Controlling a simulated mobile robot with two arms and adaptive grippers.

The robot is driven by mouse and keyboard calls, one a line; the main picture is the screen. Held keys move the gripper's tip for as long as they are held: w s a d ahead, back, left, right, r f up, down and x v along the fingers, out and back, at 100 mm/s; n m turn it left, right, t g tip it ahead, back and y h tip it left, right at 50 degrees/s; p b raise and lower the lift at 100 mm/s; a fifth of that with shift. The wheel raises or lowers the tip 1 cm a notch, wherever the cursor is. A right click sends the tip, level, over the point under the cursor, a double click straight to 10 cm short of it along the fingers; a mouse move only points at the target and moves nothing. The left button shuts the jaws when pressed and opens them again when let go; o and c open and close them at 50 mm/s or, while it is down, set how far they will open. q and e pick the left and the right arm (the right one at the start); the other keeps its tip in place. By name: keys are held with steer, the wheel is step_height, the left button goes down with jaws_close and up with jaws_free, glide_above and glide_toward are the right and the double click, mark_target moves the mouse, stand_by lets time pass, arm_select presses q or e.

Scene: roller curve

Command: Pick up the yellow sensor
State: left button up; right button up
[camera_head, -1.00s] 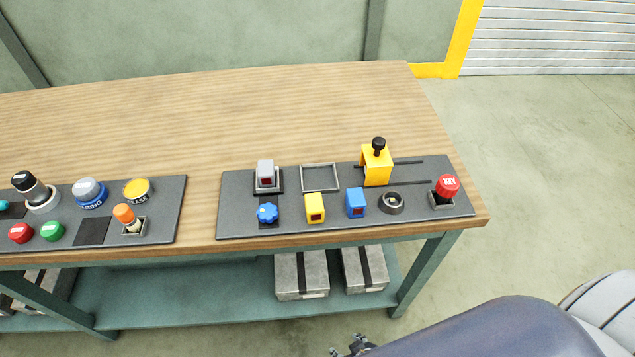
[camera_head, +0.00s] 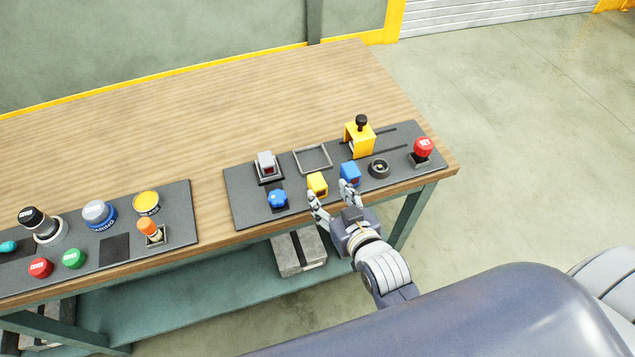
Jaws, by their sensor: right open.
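The yellow sensor (camera_head: 317,184) is a small yellow block with a dark front window. It sits on the right-hand dark panel (camera_head: 240,205), between a blue knob (camera_head: 278,199) and a blue block (camera_head: 350,174). My right gripper (camera_head: 330,198) is open and empty at the panel's front edge. Its fingers point towards the yellow sensor, one just in front of it and one by the blue block. I cannot tell whether a finger touches either. My left gripper is not in view.
A square frame (camera_head: 313,159), a grey-topped block (camera_head: 266,164), a yellow slider (camera_head: 360,138), a black ring (camera_head: 379,168) and a red KEY button (camera_head: 423,148) stand on the same panel. Another panel (camera_head: 180,200) with several buttons lies left. The wooden table (camera_head: 200,120) is clear behind.

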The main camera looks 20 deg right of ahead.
mark_target(318, 184)
steer(key=shift+x, duration=1.25)
steer(key=shift+w+a+p, duration=0.15)
steer(key=shift+w+p, duration=0.15)
steer(key=shift+p, duration=0.05)
steer(key=p+x, duration=0.1)
steer(key=x, duration=0.2)
steer(key=shift+w+a+r, duration=0.1)
steer(key=shift+w+a, duration=0.05)
steer(key=shift+a, duration=0.05)
steer(key=shift+w+f, duration=0.3)
steer(key=shift+w, duration=0.2)
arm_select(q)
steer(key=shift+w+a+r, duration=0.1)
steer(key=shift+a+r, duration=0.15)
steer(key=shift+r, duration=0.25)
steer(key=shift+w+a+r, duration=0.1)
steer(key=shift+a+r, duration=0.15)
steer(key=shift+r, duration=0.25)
arm_select(e)
steer(key=shift+c, duration=1.1)
steer(key=c, duration=0.9)
